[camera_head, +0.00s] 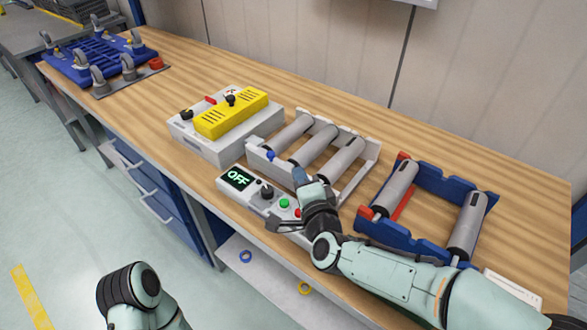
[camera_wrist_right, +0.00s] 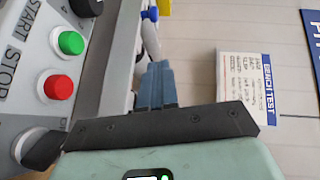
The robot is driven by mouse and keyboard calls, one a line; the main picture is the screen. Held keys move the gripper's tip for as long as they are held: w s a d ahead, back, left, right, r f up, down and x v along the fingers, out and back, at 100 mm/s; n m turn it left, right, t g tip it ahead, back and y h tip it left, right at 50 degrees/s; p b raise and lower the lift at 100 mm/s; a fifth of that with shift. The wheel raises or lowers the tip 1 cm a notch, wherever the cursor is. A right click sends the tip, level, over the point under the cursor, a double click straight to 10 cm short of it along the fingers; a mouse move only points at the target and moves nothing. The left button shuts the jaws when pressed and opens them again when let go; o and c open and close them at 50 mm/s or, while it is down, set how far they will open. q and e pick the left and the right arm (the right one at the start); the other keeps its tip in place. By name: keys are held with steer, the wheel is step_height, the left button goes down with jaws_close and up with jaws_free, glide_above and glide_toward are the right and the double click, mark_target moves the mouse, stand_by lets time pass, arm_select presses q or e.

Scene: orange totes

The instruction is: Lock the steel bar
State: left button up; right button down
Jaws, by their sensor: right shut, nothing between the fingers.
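A white frame (camera_head: 371,160) on the bench holds several grey steel bars (camera_head: 340,160) lying side by side. A small blue knob (camera_head: 271,155) sits at its near left corner; a blue-tipped white lever shows in the right wrist view (camera_wrist_right: 150,14). My right gripper (camera_head: 300,176) is at the frame's near side, over the gap beside the control box. In the right wrist view its blue fingertips (camera_wrist_right: 155,82) are together and empty, just below the lever. I cannot tell whether they touch it. My left gripper is out of view; only part of that arm shows.
A control box (camera_head: 239,179) reads OFF, with green START (camera_wrist_right: 71,43) and red STOP (camera_wrist_right: 58,87) buttons close by. A blue frame (camera_head: 432,178) with rollers stands right, a yellow-topped box (camera_head: 231,113) left. A BENCH TEST card (camera_wrist_right: 245,82) lies beyond the fingers.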

steer(key=shift+v, duration=2.25)
